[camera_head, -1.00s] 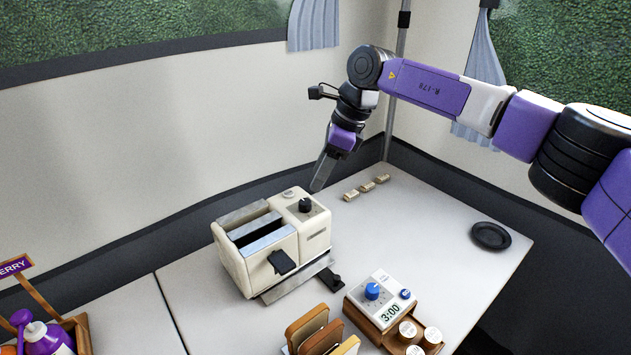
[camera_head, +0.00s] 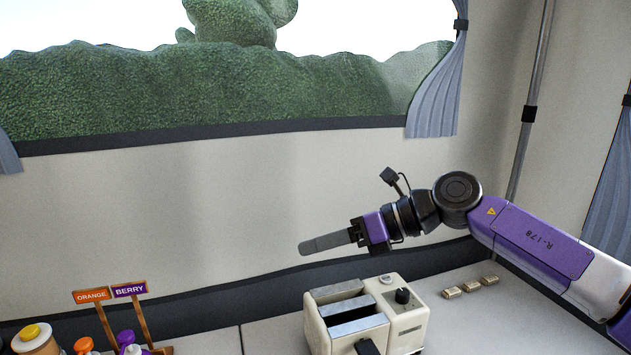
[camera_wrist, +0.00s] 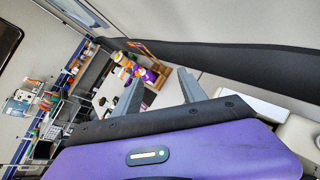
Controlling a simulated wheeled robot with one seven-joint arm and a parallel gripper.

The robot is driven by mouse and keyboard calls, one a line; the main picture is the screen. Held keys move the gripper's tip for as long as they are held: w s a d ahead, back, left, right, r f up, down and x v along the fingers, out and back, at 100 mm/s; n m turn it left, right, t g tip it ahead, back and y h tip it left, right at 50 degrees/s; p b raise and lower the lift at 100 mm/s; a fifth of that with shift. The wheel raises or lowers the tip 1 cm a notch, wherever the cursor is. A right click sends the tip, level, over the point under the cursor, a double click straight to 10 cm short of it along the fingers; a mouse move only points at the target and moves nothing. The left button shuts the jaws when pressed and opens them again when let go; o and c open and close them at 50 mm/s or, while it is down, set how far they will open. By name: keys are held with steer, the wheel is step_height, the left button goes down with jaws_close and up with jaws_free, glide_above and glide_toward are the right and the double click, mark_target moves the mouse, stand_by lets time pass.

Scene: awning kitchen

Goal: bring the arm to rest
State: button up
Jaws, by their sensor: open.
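My gripper (camera_head: 304,247) is in the air above and behind the cream toaster (camera_head: 408,325) in the head view, pointing left and nearly level. In the wrist view my gripper (camera_wrist: 158,82) shows two grey fingers spread apart with nothing between them. My purple arm (camera_head: 535,240) reaches in from the right. The toaster has two slots with metal plates and a dark knob; its lower part is cut off by the frame edge.
A wooden rack (camera_head: 143,325) with ORANGE and BERRY signs and several bottles stands at the lower left. Small tan blocks (camera_head: 471,287) lie right of the toaster. A dark-trimmed wall (camera_head: 220,210) with a window stands behind. The air left of my gripper is clear.

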steer(key=s+a+r+m+y, duration=0.3)
steer(key=s+a+r+y, duration=0.35)
steer(key=a, duration=0.25)
steer(key=s+d+r+m+t+y, duration=0.3)
steer(key=s+r+m+t+y, duration=0.35)
steer(key=m, duration=0.35)
steer(key=s+d+f+m+t+h+p, duration=0.1)
steer(key=s+d+f+m+t+h, duration=0.7)
steer(key=m+h, duration=0.65)
steer(key=s+d+f+m+t+h, duration=0.3)
steer(key=d+f+m+t+h, duration=0.55)
steer(key=m, duration=0.95)
steer(key=s+d+f+g+h, duration=0.1)
steer(key=s+d+f+g, duration=0.1)
steer(key=s+f, duration=0.3)
steer(key=s+d+f+g+h+p, duration=0.1)
steer(key=s+d+f+g, duration=0.2)
steer(key=s, duration=0.9)
steer(key=s+d+f+g, duration=0.3)
steer(key=s+f+g, duration=0.2)
steer(key=s+f, duration=0.2)
steer(key=shift+s+m+g+h, duration=0.3)
steer(key=shift+s+m+h, duration=0.1)
steer(key=shift+s, duration=0.65)
